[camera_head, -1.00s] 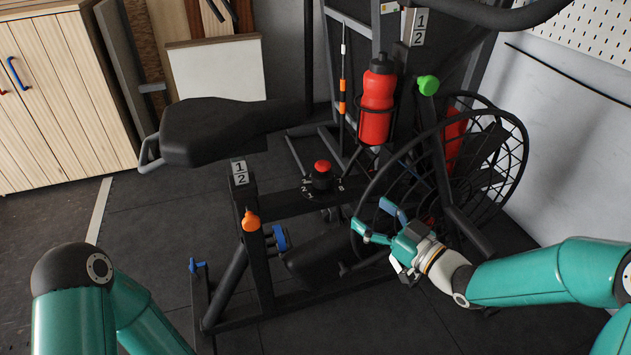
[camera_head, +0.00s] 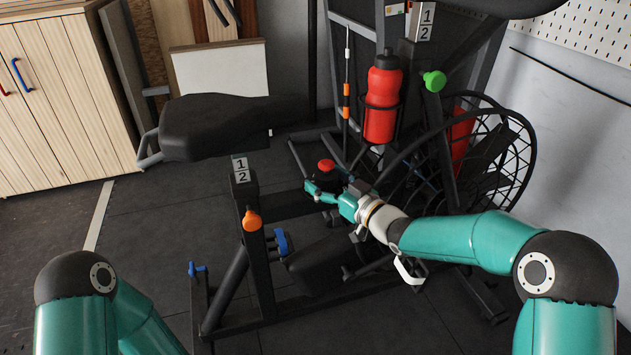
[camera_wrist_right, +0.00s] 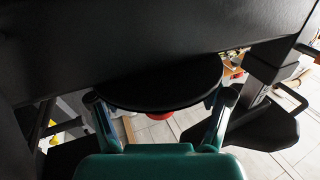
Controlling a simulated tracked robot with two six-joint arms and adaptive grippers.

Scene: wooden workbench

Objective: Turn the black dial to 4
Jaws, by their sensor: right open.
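The black dial with a red top (camera_head: 326,166) sits on the frame of the exercise bike. My right gripper (camera_head: 320,182) is at the dial in the head view, its fingers open and hiding most of the dial's black body and its number markings. In the right wrist view, the dark round edge of the dial (camera_wrist_right: 160,92) lies between the two spread fingers of my right gripper (camera_wrist_right: 160,102). I cannot tell whether the fingers touch it. My left gripper is out of view.
A red bottle (camera_head: 383,105) in a holder and a caged fan wheel (camera_head: 517,150) stand behind and right of the dial. The black seat (camera_head: 215,125) is to the left. An orange knob (camera_head: 251,221) and a blue knob (camera_head: 281,242) are on the frame nearby.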

